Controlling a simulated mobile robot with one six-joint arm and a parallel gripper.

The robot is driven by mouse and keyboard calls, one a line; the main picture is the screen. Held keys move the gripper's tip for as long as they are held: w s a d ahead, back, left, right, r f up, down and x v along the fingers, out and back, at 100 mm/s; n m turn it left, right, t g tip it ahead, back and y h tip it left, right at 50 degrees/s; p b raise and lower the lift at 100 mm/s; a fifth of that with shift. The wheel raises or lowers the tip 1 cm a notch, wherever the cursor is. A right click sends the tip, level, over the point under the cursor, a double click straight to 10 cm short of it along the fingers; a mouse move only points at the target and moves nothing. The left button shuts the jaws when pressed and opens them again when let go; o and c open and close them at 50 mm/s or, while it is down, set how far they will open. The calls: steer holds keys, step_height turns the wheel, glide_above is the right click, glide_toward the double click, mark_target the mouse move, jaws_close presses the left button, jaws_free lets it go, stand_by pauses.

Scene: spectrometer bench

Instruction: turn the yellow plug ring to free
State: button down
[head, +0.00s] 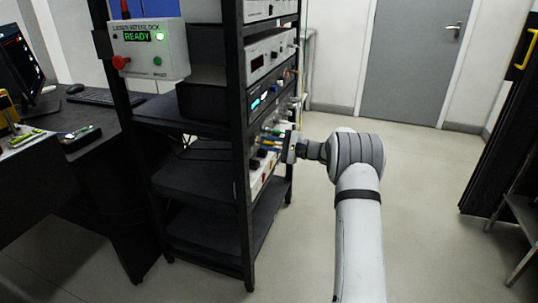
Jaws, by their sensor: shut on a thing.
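My gripper (283,143) is at the front of the rack's lower panel (256,180), level with a row of small coloured plugs and cables. It reaches in from the right and is shut at the yellow plug (270,143). The yellow plug's ring is small and mostly hidden by the gripper, so its turn position cannot be read. Blue and green plugs (274,131) sit close by, just above.
The black rack (237,150) holds several instruments above the plugs. A laser interlock box (150,62) reading READY hangs on its left post. A desk (95,150) stands at left. The floor (430,190) on the right is clear up to a grey door (412,60).

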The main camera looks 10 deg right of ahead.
steer(key=n+b, duration=0.1)
steer(key=b, duration=0.1)
steer(key=n+b, duration=0.2)
steer(key=shift+a+f, duration=0.1)
steer(key=shift+f, duration=0.2)
steer(key=shift+r+n+b, duration=0.15)
steer(key=shift+n+b, duration=0.85)
steer(key=shift+b, duration=0.1)
steer(key=shift+r, duration=0.1)
steer(key=c, duration=1.3)
jaws_free()
steer(key=shift+o, duration=0.2)
steer(key=p+v, duration=0.1)
steer(key=v, duration=0.7)
steer(key=shift+p, duration=0.4)
